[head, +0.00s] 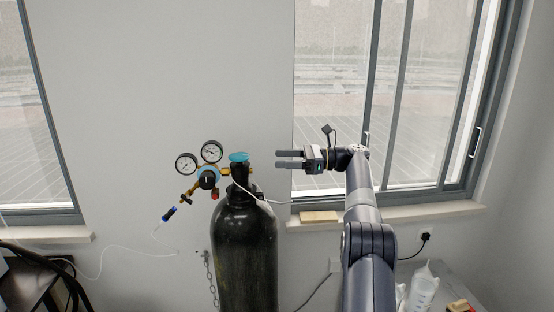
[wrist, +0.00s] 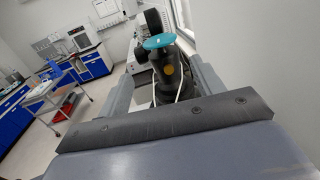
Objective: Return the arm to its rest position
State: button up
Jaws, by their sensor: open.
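My arm reaches up and forward at the right of the head view. My gripper (head: 276,159) points left towards the neck of a black gas cylinder (head: 246,255), with a small gap to it. The fingers are apart and nothing is between them in the head view. In the wrist view the two fingers of my gripper (wrist: 158,90) stand either side of the cylinder's valve with its teal knob (wrist: 159,41); the knob is beyond the fingertips. The teal knob (head: 238,157) also shows on top of the cylinder in the head view.
A regulator (head: 207,177) with two round gauges sits left of the valve. Windows and a sill (head: 400,213) are behind my arm. A white bottle (head: 423,290) stands at lower right. The wrist view shows blue cabinets (wrist: 60,90) and a small cart (wrist: 62,100).

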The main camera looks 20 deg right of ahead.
aim_at(248, 158)
jog(key=x, duration=1.1)
jog(key=shift+d, duration=0.15)
